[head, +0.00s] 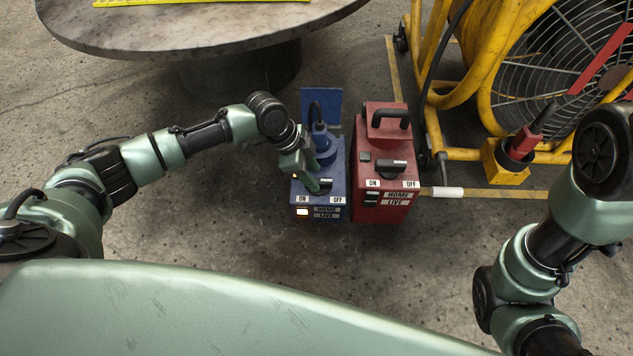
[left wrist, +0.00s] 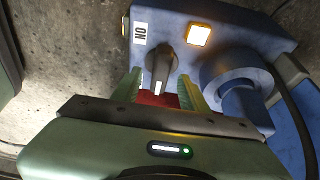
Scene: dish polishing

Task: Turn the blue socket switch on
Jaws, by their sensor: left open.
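The blue socket box (head: 333,165) stands on the floor, with ON and OFF labels and a lit lamp (head: 303,212) on its front. Its black switch knob (head: 324,186) is partly covered by my left gripper (head: 313,182) in the head view. In the left wrist view the knob (left wrist: 160,68) stands between the two green fingertips (left wrist: 158,88) of my open left gripper, its white mark towards me. Contact with the fingers cannot be told. The ON label (left wrist: 140,33) and lit lamp (left wrist: 199,35) show there too. My right gripper is out of view.
A similar red socket box (head: 383,150) stands close on the right of the blue one. A blue plug with a cable (head: 320,128) sits on the blue box. A yellow-framed fan (head: 560,75) is at the right, a round table (head: 180,30) behind left.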

